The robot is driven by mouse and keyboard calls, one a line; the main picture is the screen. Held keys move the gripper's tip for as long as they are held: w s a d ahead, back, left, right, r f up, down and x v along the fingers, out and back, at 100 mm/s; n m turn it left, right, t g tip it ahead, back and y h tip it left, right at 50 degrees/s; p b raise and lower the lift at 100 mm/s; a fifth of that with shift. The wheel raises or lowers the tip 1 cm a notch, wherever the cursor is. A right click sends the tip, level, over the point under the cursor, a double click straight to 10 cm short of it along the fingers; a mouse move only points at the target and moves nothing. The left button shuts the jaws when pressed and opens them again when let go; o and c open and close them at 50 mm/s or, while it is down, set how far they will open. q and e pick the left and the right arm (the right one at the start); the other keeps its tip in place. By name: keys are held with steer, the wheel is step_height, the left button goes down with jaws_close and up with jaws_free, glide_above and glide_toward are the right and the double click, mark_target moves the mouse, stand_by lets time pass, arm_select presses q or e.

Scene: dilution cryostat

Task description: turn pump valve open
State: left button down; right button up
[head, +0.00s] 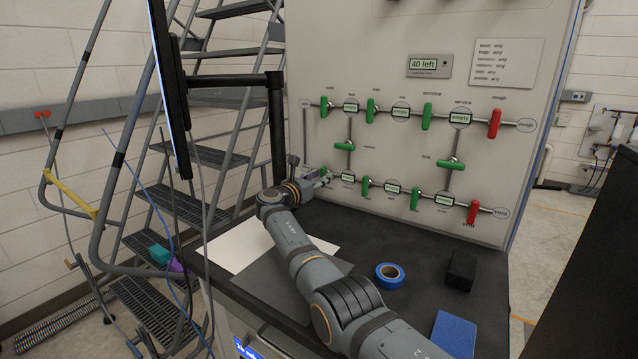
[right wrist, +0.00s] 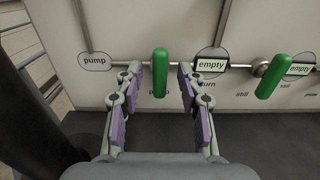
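The pump valve is a green handle (right wrist: 160,76) between the oval pump plate (right wrist: 95,62) and the round "empty" display (right wrist: 211,64) in the right wrist view. It hangs across the horizontal pipe; its label is partly hidden. My right gripper (right wrist: 160,72) is open, with one purple-padded finger on each side of this handle and visible gaps to both. In the head view, my right gripper (head: 318,178) is at the left end of the panel's lower row and largely hides the pump valve. My left gripper is not in view.
The panel (head: 400,140) carries other green handles, such as the neighbouring one (right wrist: 271,77), and red handles (head: 494,123). Blue tape (head: 390,276), a black block (head: 461,271) and a blue pad (head: 453,334) lie on the bench. A stair ladder (head: 205,155) stands left.

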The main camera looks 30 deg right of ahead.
jaws_close()
